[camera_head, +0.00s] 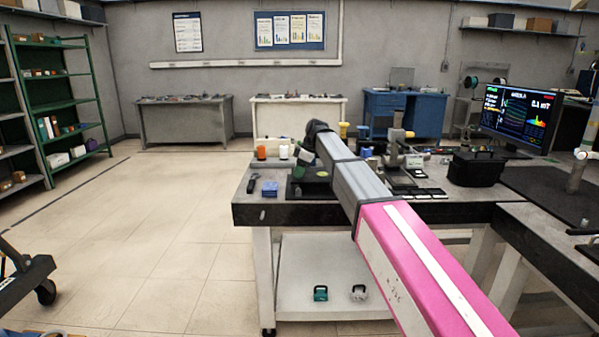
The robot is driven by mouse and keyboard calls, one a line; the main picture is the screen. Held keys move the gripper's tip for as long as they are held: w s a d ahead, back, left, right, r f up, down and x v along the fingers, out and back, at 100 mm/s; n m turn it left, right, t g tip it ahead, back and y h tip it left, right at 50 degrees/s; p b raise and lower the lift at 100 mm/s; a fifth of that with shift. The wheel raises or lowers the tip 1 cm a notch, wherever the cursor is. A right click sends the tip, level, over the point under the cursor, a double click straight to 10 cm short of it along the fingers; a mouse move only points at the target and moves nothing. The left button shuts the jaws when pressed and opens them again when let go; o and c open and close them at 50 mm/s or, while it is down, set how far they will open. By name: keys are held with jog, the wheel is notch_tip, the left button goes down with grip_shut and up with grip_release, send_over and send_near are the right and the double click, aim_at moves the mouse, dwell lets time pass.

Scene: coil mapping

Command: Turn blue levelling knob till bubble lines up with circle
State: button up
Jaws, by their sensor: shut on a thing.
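My arm reaches from the lower right to the grey workbench (480,213). My gripper (299,168) points down at its far end, over the left part of the bench. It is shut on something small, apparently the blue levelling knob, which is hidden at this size. A dark plate or device (312,188) lies just under and beside the gripper. A small yellow-green spot (322,174) on it may be the bubble level. The bubble and its circle are too small to tell apart.
A blue box (270,188) and a black tool (252,183) lie left of the gripper. Orange-and-white bottles (262,152) stand behind. A microscope-like instrument (398,150), a black case (477,168) and a monitor (520,117) stand to the right.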

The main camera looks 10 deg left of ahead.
jog(key=shift+w+r, duration=0.15)
jog(key=o, duration=0.9)
jog(key=v, duration=1)
jog(key=shift+d+r, duration=0.15)
jog(key=shift+r, duration=0.15)
